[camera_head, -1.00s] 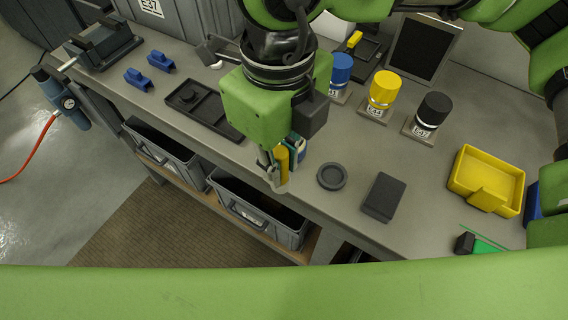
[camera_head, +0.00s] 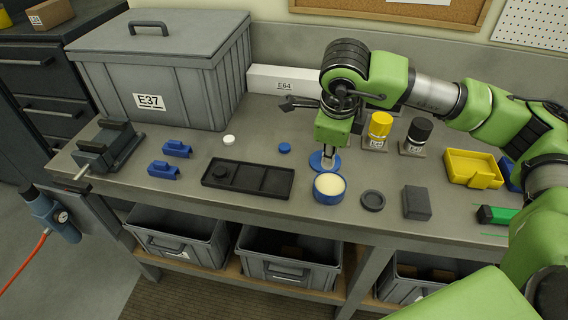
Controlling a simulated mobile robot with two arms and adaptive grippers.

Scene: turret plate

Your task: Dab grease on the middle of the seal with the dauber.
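My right gripper (camera_head: 329,155) hangs down over the table, just behind an open blue tin (camera_head: 329,196) with cream-coloured content, likely the grease. A flat blue disc (camera_head: 314,161) lies under its fingertips. Whether the gripper holds anything, and whether it touches the disc, cannot be made out. No dauber can be told for sure. A dark round piece with a raised rim (camera_head: 372,201), possibly the seal, lies flat to the right of the tin. My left gripper is not in view.
A black tray (camera_head: 268,192) with a dark round piece in it lies left of the tin. A dark block (camera_head: 417,202), a yellow bin (camera_head: 473,168), yellow (camera_head: 380,124) and black (camera_head: 419,130) canisters stand to the right. A big grey crate (camera_head: 165,70) fills the back left.

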